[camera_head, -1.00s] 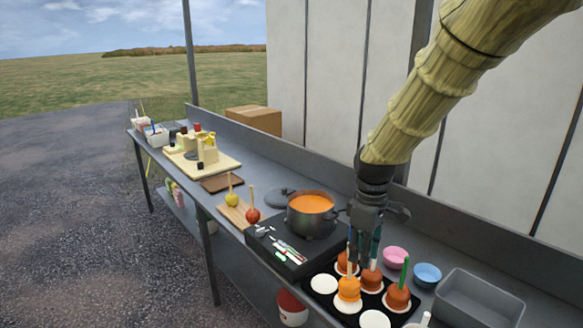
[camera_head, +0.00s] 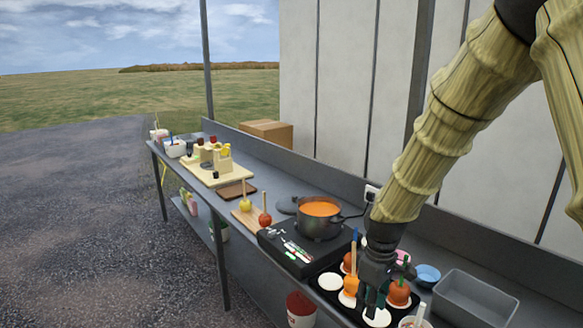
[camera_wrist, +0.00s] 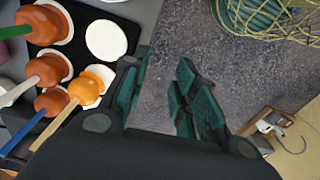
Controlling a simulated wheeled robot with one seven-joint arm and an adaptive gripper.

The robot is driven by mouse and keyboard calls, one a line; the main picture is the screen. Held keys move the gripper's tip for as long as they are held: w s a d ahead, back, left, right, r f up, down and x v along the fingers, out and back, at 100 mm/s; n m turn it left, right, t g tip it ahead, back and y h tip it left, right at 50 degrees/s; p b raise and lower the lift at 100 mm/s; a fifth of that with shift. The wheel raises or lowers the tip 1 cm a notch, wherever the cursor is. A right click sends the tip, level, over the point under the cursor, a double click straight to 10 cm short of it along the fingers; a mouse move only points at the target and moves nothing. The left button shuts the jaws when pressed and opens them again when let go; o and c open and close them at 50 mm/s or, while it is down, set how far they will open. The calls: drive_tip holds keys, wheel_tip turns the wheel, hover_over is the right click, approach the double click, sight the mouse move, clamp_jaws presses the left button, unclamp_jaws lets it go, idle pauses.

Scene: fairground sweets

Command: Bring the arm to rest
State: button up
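My gripper (camera_head: 370,302) hangs from my arm over the front of the black tray (camera_head: 330,300) in the head view. In the wrist view its teal fingers (camera_wrist: 160,98) stand apart with only the ground between them, so it is open and empty. Coated apples on sticks sit on white discs on the tray: an orange one (camera_wrist: 86,90) and several red-brown ones, such as the green-stick one (camera_head: 398,292). A bare white disc (camera_wrist: 106,40) is left of the fingers in the wrist view. My gripper partly hides the tray and some apples in the head view.
A pot of orange liquid (camera_head: 320,209) stands on a black hob (camera_head: 290,254). A grey bin (camera_head: 470,302) and a blue bowl (camera_head: 428,275) are right of the tray. Two apples on sticks stand on a wooden board (camera_head: 243,216). Open ground lies in front of the counter.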

drive_tip(key=s+f+m, duration=0.1)
drive_tip(key=s+f, duration=0.3)
drive_tip(key=f, duration=0.4)
drive_tip(key=s+d+f+m, duration=0.1)
drive_tip(key=s+f+m, duration=0.1)
drive_tip(key=s+f, duration=0.45)
drive_tip(key=s+f+m, duration=0.1)
drive_tip(key=s+f, duration=0.2)
drive_tip(key=f, duration=0.7)
drive_tip(key=s+d+f+m, duration=0.1)
drive_tip(key=s+f, duration=0.4)
drive_tip(key=s, duration=0.5)
drive_tip(key=s+d+f+m, duration=0.1)
drive_tip(key=s+f+m, duration=0.3)
drive_tip(key=s, duration=0.7)
wheel_tip(320, 180, down, 3)
drive_tip(key=shift+s+d+r, duration=0.2)
drive_tip(key=shift+d, duration=0.05)
